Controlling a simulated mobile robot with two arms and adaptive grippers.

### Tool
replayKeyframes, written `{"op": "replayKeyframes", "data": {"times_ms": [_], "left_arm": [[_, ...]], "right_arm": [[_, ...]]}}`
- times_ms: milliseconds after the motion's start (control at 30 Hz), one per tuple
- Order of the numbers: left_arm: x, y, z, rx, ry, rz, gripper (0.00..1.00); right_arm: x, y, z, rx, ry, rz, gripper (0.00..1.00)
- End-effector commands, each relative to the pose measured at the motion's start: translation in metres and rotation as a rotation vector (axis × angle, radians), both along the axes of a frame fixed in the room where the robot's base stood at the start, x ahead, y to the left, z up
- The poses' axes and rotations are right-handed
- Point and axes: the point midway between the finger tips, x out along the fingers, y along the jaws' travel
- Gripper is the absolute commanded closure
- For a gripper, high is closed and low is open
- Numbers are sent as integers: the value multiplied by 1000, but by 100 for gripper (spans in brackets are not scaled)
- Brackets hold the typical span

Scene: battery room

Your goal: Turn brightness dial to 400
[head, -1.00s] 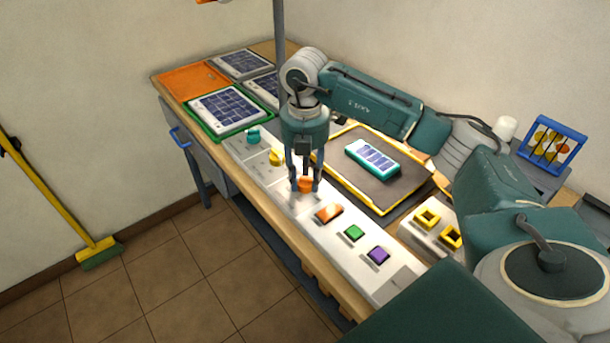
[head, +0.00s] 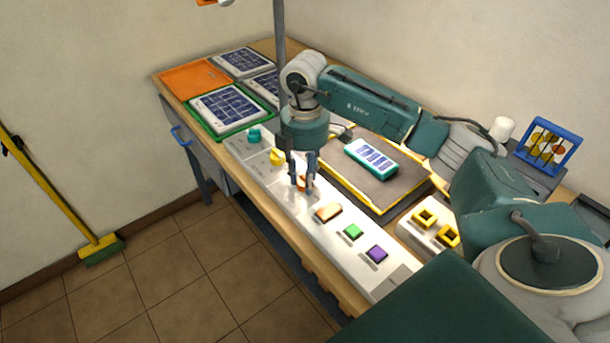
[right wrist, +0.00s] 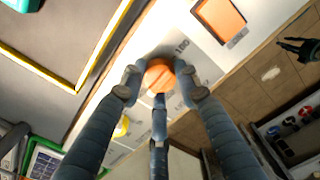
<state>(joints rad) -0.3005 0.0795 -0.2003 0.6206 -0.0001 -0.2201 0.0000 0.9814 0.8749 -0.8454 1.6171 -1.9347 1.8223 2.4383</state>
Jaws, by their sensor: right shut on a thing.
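An orange dial (right wrist: 160,76) sits on the long white control panel (head: 395,283). My right gripper (head: 303,186) points down over the panel, its fingers closed around the dial. The fingers hide most of the dial in the head view. In the right wrist view the gripper (right wrist: 160,80) has fingers on several sides of the dial, and a slot line crosses the dial's top. A printed number beside it looks like 100, but is too small to be sure. A dark gripper shape, likely my left gripper (right wrist: 298,48), shows beyond the panel edge; its jaw state is unclear.
A teal device (head: 371,159) lies on a yellow-edged mat (head: 345,182) behind. Solar panels lie farther left.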

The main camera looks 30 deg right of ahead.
Motion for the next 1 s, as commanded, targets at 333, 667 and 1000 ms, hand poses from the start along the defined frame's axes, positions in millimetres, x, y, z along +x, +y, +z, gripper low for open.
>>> {"op": "replayKeyframes", "data": {"times_ms": [333,667,1000], "left_arm": [[0,0,1,0,0,0,67],[0,0,1,0,0,0,67],[-1,2,1,2,1,1,67]], "right_arm": [[2,-1,2,-1,-7,-27,94],[2,-1,2,-1,-6,-26,49],[1,0,6,0,-3,-23,49]]}}
